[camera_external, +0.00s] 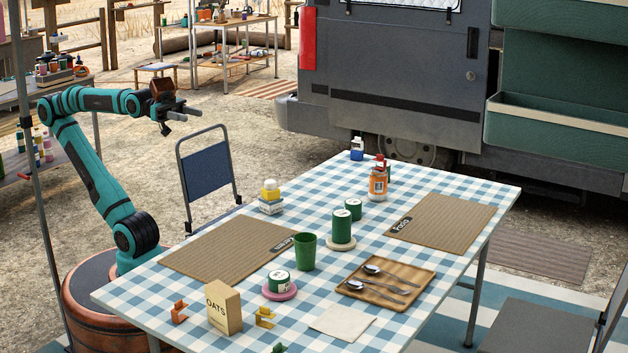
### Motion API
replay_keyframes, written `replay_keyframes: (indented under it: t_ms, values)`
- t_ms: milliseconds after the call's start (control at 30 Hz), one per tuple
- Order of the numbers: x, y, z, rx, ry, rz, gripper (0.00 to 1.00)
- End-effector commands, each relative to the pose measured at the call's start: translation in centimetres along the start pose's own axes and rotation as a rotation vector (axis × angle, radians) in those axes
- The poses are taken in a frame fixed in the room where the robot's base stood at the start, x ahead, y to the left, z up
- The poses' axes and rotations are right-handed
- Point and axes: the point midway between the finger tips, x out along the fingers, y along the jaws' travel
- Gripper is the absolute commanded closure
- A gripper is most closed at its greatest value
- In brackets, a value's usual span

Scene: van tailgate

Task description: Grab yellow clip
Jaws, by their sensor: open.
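The yellow clip (265,317) lies on the blue-and-white checked tablecloth near the table's front edge, just right of the oats box (224,307). An orange clip (179,312) is on the other side of that box. My gripper (178,123) is open and empty. It is held up in the air at the upper left, beyond the table's far left side, well away from the yellow clip.
A wooden tray (420,288) holds cutlery. Two brown mats (226,249) lie on the table. A folding chair (208,172) stands behind.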

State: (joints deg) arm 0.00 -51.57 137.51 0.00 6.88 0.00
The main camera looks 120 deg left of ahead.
Motion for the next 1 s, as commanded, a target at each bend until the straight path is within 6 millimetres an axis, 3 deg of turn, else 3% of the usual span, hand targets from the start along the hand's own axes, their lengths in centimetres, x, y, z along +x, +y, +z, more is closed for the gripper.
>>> replay_keyframes:
  t_ms: [67, 133, 400, 533, 667, 1000]
  values:
    - [0.0, 0.0, 0.0, 0.000, 0.000, 0.000, 0.56]
    - [0.0, 0.0, 0.0, 0.000, 0.000, 0.000, 0.67]
    - [0.1, 0.0, 0.0, 0.000, -0.002, 0.000, 0.67]
    - [1.1, 0.2, -0.2, -0.007, -0.030, 0.006, 0.67]
    - [3.5, 0.7, -0.8, -0.024, -0.099, 0.020, 0.67]
    - [11.8, 3.1, -1.6, -0.076, -0.340, 0.055, 0.67]
